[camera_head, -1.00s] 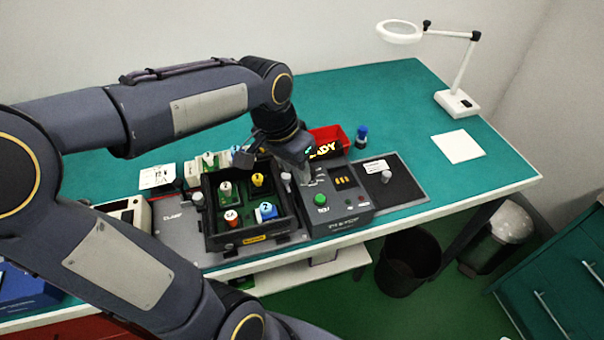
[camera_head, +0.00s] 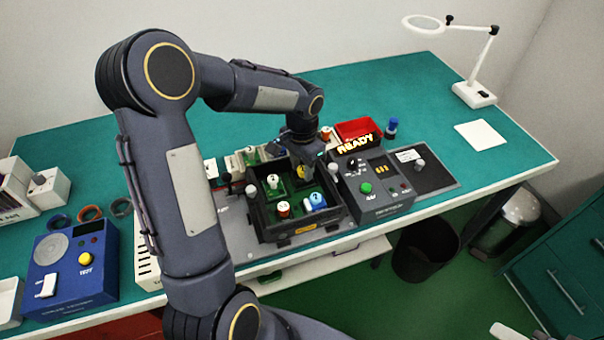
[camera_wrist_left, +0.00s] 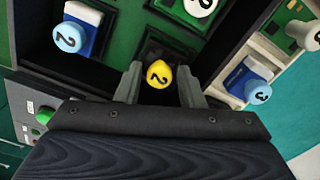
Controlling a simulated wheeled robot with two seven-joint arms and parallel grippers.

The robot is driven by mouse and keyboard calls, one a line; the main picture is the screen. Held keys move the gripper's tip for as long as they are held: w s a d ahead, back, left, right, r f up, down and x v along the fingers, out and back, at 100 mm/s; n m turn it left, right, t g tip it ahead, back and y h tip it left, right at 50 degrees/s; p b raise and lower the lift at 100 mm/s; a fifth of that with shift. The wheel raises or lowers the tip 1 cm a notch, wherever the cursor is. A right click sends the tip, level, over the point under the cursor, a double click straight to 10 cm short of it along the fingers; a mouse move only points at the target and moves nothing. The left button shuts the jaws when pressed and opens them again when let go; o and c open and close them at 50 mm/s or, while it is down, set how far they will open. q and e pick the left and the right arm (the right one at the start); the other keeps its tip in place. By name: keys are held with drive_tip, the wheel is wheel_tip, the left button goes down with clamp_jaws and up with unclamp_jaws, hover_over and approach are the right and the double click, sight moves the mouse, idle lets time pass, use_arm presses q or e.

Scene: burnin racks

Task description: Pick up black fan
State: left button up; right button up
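I cannot make out a plain fan shape. A yellow round cap marked 2 (camera_wrist_left: 158,74) tops a black piece (camera_wrist_left: 168,45) in the black tray (camera_wrist_left: 98,92). My left gripper (camera_wrist_left: 158,88) points down at it, with fingers apart on either side of the cap and narrow gaps showing. In the head view the left gripper (camera_head: 303,158) is over the back right of the tray (camera_head: 262,218), and the yellow cap (camera_head: 300,173) is partly hidden by it. Blue-capped (camera_head: 317,200), red-marked (camera_head: 283,208) and green-based (camera_head: 274,184) pieces share the tray. My right gripper is not identifiable.
A grey console (camera_head: 385,203) reading READY stands right of the tray, with a red bin (camera_head: 358,128) behind. A blue tester (camera_head: 75,265) is at left.

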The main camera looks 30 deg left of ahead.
use_arm(q)
drive_tip(key=shift+f, duration=0.25)
drive_tip(key=c, duration=0.7)
drive_tip(key=shift+r, duration=0.15)
drive_tip(key=shift+c, duration=0.2)
